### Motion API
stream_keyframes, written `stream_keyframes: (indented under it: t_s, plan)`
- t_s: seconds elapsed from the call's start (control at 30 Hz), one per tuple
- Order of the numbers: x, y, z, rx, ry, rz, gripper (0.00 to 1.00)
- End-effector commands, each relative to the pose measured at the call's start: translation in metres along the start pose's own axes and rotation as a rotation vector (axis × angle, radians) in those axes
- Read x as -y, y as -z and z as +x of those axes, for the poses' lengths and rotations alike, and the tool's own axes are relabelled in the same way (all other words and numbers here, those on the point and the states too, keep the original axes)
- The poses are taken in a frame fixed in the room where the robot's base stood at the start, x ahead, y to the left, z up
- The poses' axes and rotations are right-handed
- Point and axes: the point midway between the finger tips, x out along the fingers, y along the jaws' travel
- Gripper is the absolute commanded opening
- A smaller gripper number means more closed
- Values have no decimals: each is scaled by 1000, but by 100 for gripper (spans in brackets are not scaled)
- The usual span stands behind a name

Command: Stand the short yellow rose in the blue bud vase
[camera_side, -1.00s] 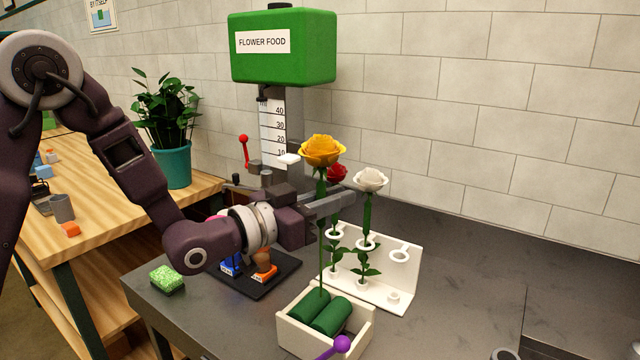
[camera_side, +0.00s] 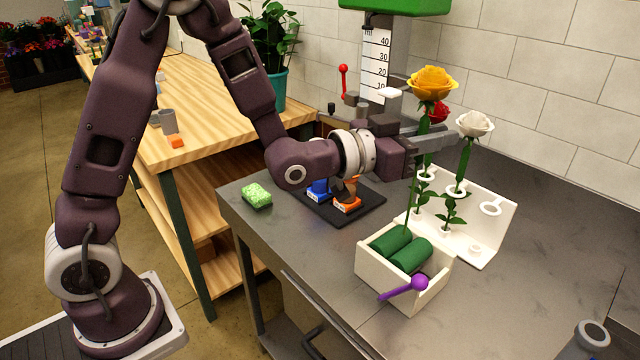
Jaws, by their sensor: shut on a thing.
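The yellow rose (camera_side: 432,83) is upright, its bloom above my gripper (camera_side: 430,146). My gripper is shut on its green stem. The stem runs down to the cream box with green rolls; I cannot tell whether its lower end touches them. A blue vase (camera_side: 318,188) stands on a black mat (camera_side: 369,211), below and to the left of my gripper. My arm hides its upper part, so its opening does not show. An orange vase (camera_side: 347,202) stands next to it.
A white rack (camera_side: 500,228) holds a white rose (camera_side: 475,124) and a red rose (camera_side: 438,112) close by my gripper. The cream box (camera_side: 375,274) has a purple-knobbed tool (camera_side: 418,283) at its front. A green sponge (camera_side: 257,195) lies left of the mat.

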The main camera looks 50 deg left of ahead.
Motion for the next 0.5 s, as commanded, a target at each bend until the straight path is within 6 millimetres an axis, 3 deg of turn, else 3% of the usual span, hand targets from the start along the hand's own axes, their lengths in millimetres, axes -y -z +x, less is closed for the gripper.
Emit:
stream_keyframes:
  t_s: [0.13, 0.23, 0.37, 0.5]
  plan:
    - [9, 1, 2, 0, 22, 2, 0]
    - [36, 2, 5, 2, 86, 8, 0]
    - [92, 7, 8, 5, 222, 16, 0]
    - [168, 14, 0, 10, 404, 19, 0]
